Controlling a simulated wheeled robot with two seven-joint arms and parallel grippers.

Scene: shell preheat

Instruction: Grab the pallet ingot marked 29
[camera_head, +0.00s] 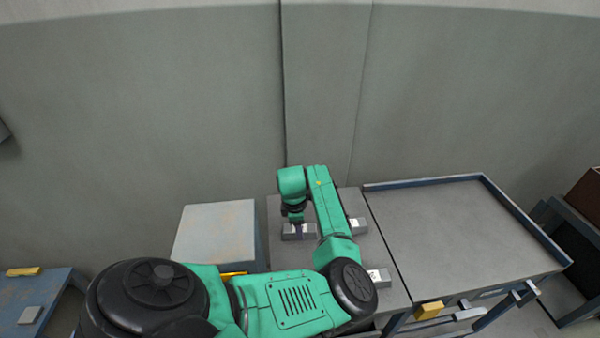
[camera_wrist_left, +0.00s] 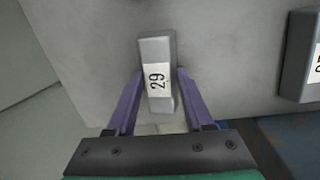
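The grey ingot marked 29 (camera_wrist_left: 157,75) lies on the grey pallet surface, its white label showing in the left wrist view. In the head view it appears to be the small grey block (camera_head: 299,232) below my left gripper (camera_head: 293,217). In the wrist view, the two purple fingers of my left gripper (camera_wrist_left: 160,72) are apart, one on each side of the ingot. Narrow gaps show beside the ingot near the fingertips. Whether the fingers are around it or just above it is hard to tell. My right gripper is not in view.
Two other labelled grey ingots (camera_head: 357,226) (camera_head: 378,278) lie on the same surface; one labelled ingot shows at the wrist view's right edge (camera_wrist_left: 300,57). A rimmed grey tray table (camera_head: 465,230) stands right, a pale block (camera_head: 216,232) left. A wall is behind.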

